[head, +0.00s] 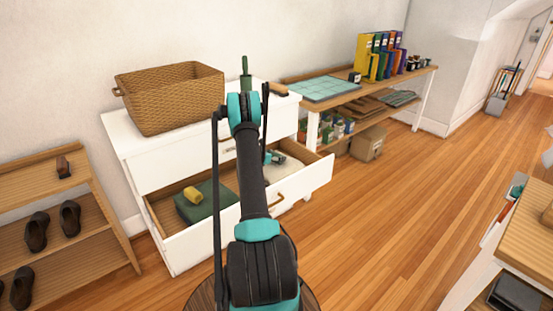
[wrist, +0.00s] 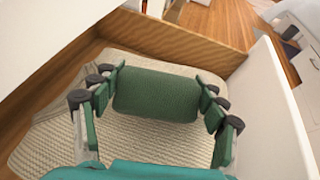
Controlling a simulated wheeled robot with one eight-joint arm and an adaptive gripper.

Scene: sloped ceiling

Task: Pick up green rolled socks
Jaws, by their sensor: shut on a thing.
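The green rolled socks (wrist: 155,95) form a ribbed dark green cylinder lying crosswise in the wrist view. My gripper (wrist: 160,98) has its fingers pressed on the two ends of the roll. The socks are over a cream knitted cloth (wrist: 60,135) inside the open drawer; I cannot tell whether they still touch it. In the head view, my gripper (head: 273,158) is low in the right part of the drawer (head: 187,252), partly behind my arm. The socks cannot be made out there.
A yellow roll (head: 193,194) lies on a dark green folded cloth (head: 202,211) in the drawer's left part. A wicker basket (head: 170,97) stands on the white dresser. Drawer walls (wrist: 205,30) surround the gripper closely. A shoe rack (head: 75,225) stands left; open floor lies right.

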